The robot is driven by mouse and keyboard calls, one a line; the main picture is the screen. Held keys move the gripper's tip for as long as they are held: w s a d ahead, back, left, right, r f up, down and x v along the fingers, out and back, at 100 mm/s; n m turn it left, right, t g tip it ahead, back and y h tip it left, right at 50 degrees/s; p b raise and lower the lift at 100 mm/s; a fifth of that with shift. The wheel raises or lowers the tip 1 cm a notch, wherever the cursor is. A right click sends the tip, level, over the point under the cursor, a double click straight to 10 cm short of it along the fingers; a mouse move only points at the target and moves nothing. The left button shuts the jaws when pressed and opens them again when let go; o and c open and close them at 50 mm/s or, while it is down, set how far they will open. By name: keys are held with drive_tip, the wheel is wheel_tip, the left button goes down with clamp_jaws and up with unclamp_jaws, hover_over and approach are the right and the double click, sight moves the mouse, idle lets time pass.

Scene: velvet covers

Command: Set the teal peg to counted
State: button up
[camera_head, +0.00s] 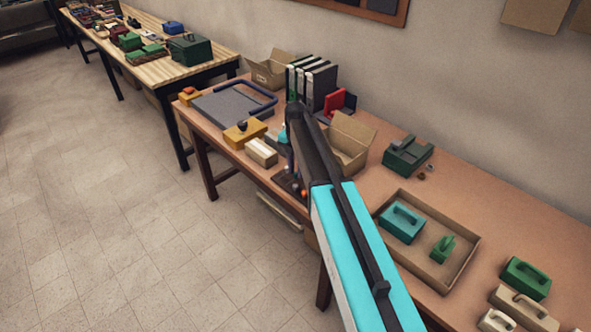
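My arm reaches up from the bottom of the head view and bends down near the middle of the table. My gripper is hidden behind the arm or too small to make out. A small dark board (284,182) with an orange-red knob (303,192) lies at the table's front edge, partly covered by the arm. I cannot pick out a teal peg for certain on it. A small teal patch (283,138) shows beside the arm's bend, and I cannot tell whether it belongs to my arm.
A shallow tray (465,262) holds a teal handled block (403,222) and a small green one (442,248). An open carton (352,140), binders (318,83), a green device (408,155) and a pale box (261,152) crowd the table. Bare tabletop lies right of the green device.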

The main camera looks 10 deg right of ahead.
sight(296, 173)
drive_tip(key=shift+a, duration=0.1)
drive_tip(key=shift+r, duration=0.4)
wheel_tip(296, 173, up, 13)
drive_tip(key=b, duration=0.3)
drive_tip(key=shift+b, duration=0.4)
idle(0.5)
